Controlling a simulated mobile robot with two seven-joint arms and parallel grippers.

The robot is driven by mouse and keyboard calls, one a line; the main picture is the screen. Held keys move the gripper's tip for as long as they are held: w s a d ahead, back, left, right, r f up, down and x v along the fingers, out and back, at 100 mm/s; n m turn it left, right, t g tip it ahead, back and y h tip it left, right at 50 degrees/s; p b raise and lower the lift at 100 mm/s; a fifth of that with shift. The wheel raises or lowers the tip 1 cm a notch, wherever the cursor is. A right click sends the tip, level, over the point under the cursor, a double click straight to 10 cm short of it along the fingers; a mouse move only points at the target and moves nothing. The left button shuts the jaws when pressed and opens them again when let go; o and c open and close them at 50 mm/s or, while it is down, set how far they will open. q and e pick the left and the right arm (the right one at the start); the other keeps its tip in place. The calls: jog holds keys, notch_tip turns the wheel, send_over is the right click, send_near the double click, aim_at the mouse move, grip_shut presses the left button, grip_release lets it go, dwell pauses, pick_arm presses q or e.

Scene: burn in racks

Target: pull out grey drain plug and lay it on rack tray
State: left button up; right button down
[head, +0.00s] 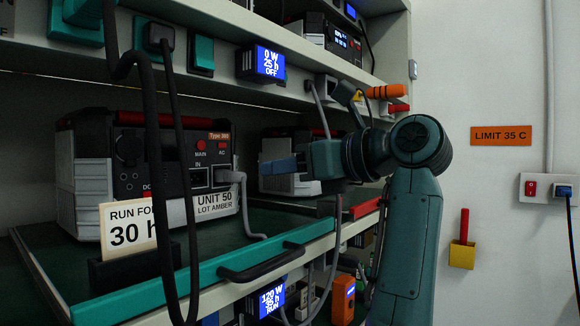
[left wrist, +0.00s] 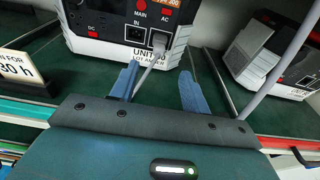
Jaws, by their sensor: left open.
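The grey drain plug (head: 229,177) sits in a socket low on the right of the front of the unit (head: 150,160) labelled UNIT 50. Its grey cable drops to the rack tray (head: 190,277). The plug also shows in the left wrist view (left wrist: 158,46), ahead of the fingers, with its cable running down beside the left-hand finger. My left gripper (head: 278,166) points left toward the unit's front, to the right of the plug and apart from it. Its blue fingers (left wrist: 158,90) are spread with a clear gap. My right gripper is not in view.
A RUN FOR 30 h card (head: 128,225) stands in a dark holder at the tray's front left. Black cables (head: 155,170) hang in front of the unit. A second unit (head: 285,180) sits behind my gripper. Bare green tray lies right of the unit. A shelf (head: 230,85) runs above.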

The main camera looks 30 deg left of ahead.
aim_at(238, 174)
pick_arm(q)
jog(key=a, duration=0.4)
jog(key=a+f, duration=0.1)
jog(key=a, duration=0.2)
jog(key=w+a+p, duration=0.1)
jog(key=a, duration=0.3)
jog(key=shift+a+f, duration=0.35)
jog(key=shift+f, duration=0.05)
jog(key=shift+c, duration=0.2)
grip_shut()
